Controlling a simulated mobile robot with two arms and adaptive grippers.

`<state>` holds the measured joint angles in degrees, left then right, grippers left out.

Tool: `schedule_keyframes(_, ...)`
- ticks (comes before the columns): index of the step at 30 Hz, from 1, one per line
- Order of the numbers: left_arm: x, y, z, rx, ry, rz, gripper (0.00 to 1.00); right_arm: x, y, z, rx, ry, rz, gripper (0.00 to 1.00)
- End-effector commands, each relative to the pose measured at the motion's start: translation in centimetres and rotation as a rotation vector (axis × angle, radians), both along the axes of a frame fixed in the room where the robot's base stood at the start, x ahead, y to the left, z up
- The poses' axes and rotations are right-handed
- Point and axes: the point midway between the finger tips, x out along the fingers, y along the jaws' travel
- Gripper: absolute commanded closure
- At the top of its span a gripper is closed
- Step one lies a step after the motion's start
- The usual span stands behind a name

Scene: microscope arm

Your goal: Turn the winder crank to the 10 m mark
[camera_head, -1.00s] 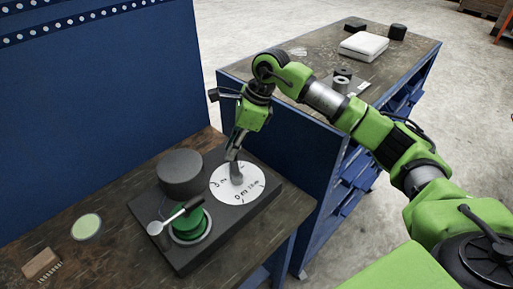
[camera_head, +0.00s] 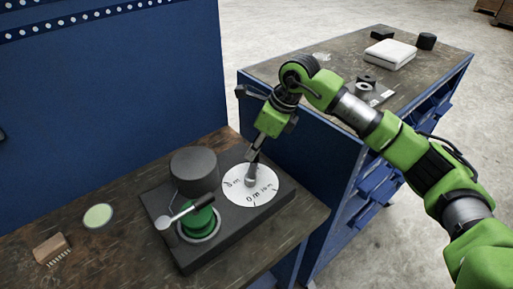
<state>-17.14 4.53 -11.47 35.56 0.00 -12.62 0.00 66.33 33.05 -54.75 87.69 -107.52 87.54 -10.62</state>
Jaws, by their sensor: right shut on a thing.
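The winder is a dark base plate (camera_head: 235,232) on the bench. It bears a white dial (camera_head: 262,197) with small black marks, which seem to include 0 m, 5 m and 10 m. A grey knob-like part (camera_head: 251,181) stands over the dial's middle; I cannot tell for sure that it is the crank. My right gripper (camera_head: 252,176) points down and is shut on this part, hiding some of it. A green spool (camera_head: 198,221) with a silver bar and black handle (camera_head: 196,208) sits to the left. My left gripper is not in view.
A dark grey cylinder (camera_head: 194,172) stands behind the spool. A pale green disc (camera_head: 98,216) and a small brown block with pins (camera_head: 50,249) lie on the bench's left. A blue cabinet (camera_head: 316,190) stands at right, with a white box (camera_head: 390,53) on top.

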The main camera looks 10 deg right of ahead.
Motion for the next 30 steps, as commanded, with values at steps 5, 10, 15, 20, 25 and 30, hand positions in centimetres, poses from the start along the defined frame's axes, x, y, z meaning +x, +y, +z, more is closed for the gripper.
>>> schedule_keyframes(5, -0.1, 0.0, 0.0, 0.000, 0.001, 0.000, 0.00, 0.1, -0.1, 0.1, -0.001, -0.003, -0.001, 0.66)
schedule_keyframes(10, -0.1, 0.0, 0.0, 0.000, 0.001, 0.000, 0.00, 0.0, -0.1, 0.1, -0.001, -0.002, -0.001, 0.66)
schedule_keyframes(15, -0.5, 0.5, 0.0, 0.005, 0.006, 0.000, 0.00, 0.0, -0.1, 0.2, 0.000, -0.002, 0.001, 0.66)
schedule_keyframes(20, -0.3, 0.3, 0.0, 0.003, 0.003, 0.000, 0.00, -0.3, -0.8, 1.9, -0.002, -0.004, -0.002, 0.66)
schedule_keyframes(25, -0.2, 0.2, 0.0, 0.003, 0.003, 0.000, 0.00, -1.0, -1.9, 5.3, -0.001, -0.007, -0.001, 0.66)
schedule_keyframes(30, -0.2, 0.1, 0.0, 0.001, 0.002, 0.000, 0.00, -1.8, -3.0, 8.5, 0.000, -0.006, -0.002, 0.66)
